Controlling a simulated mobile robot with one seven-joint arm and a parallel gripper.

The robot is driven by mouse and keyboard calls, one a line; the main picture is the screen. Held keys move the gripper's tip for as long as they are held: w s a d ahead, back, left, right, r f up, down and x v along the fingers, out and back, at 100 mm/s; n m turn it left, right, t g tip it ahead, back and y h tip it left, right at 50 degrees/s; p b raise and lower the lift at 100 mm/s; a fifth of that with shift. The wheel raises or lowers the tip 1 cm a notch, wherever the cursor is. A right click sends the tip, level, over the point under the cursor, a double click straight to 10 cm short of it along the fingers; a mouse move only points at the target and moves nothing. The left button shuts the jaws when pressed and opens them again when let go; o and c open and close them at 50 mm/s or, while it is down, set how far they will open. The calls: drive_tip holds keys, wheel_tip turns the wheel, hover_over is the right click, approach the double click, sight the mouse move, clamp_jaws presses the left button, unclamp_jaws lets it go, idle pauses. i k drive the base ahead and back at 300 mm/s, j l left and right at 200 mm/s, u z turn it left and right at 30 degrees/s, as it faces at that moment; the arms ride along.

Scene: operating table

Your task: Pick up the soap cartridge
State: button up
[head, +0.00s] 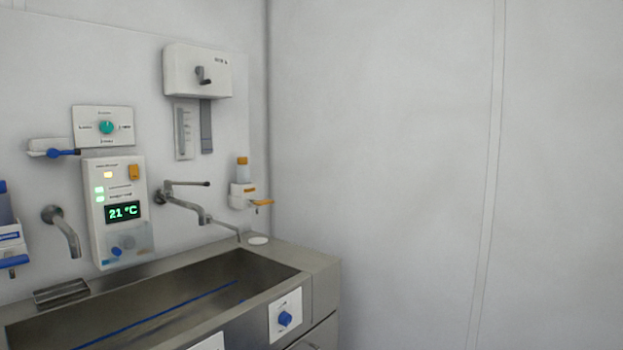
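Two wall dispensers that hold bottles are in the head view. A small bottle with an orange cap (242,169) stands upright in a white dispenser with an orange lever (243,194), on the wall at the right end of the sink. A bottle with a blue cap (5,207) sits in a white and blue dispenser (12,241), cut off by the left edge. I cannot tell from the picture which of these is the soap cartridge. My gripper is not in view.
A steel scrub sink (315,262) runs along the wall, with two taps (190,205) above it. A control panel reading 21 °C (118,212) and a white wall box (197,72) hang above. A white disc (258,240) lies on the sink's back edge. Bare wall fills the right side.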

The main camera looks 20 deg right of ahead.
sight(243, 173)
drive_tip(key=z, duration=0.35)
drive_tip(key=i+l+u, duration=0.1)
drive_tip(key=i+l, duration=0.15)
drive_tip(key=l, duration=0.15)
drive_tip(key=i+l, duration=0.25)
drive_tip(key=l, duration=0.15)
drive_tip(key=i+l+u, duration=0.15)
drive_tip(key=l, duration=0.25)
drive_tip(key=i, duration=0.1)
